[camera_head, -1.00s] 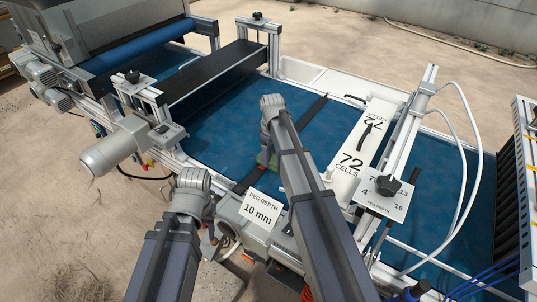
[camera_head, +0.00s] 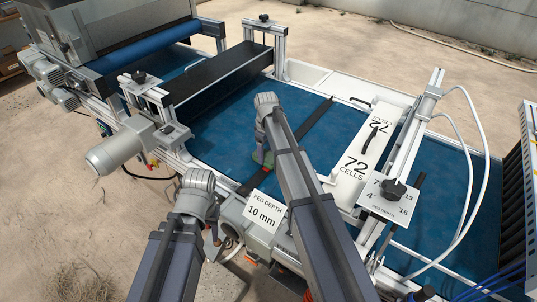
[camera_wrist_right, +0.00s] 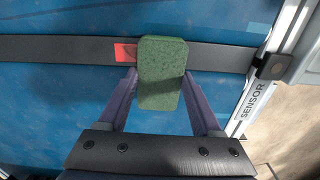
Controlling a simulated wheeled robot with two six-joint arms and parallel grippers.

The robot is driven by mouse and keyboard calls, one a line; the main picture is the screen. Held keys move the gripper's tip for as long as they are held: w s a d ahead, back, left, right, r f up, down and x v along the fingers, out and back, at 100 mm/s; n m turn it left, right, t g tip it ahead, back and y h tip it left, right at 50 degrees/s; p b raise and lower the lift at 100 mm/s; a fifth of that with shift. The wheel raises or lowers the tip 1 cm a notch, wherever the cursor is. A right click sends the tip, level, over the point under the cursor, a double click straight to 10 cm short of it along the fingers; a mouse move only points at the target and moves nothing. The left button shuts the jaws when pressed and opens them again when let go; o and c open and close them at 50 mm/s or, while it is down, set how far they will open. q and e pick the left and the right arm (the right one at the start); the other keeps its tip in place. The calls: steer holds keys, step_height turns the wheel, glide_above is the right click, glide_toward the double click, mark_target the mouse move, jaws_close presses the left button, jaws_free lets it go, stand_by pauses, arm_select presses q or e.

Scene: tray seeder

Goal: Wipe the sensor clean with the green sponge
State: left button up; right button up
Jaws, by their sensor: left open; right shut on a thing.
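The green sponge (camera_wrist_right: 162,72) is upright between the fingers of my right gripper (camera_wrist_right: 160,88), which is shut on it. In the head view the sponge (camera_head: 259,157) is partly hidden by my right gripper (camera_head: 264,148), over the near part of the blue belt. The wrist view shows the sponge in front of a dark bar (camera_wrist_right: 215,53) with a red patch (camera_wrist_right: 125,52) just left of it. I cannot tell whether sponge and bar touch. A SENSOR label (camera_wrist_right: 252,101) is on the rail at right. My left gripper (camera_head: 212,243) is open near the frame's front edge, apart from the sponge.
The blue belt (camera_head: 225,130) runs under the bar. A white 72 CELLS plate (camera_head: 368,150) and a peg depth plate (camera_head: 388,202) stand to the right. A grey motor (camera_head: 115,155) sticks out at left. A PEG DEPTH 10 mm sign (camera_head: 264,211) is near my arms.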

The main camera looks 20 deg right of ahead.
steer(key=shift+w+d+f, duration=0.1)
steer(key=shift+w+d, duration=0.75)
steer(key=shift+d, duration=0.2)
steer(key=shift+s+d, duration=0.1)
steer(key=shift+s+d, duration=0.55)
steer(key=shift+s, duration=0.15)
steer(key=shift+s+d, duration=0.75)
steer(key=shift+s, duration=0.1)
jaws_close()
steer(key=shift+w+f, duration=0.1)
steer(key=shift+f, duration=0.05)
steer(key=shift+a, duration=0.1)
steer(key=shift+w+a, duration=1.4)
steer(key=shift+w, duration=0.25)
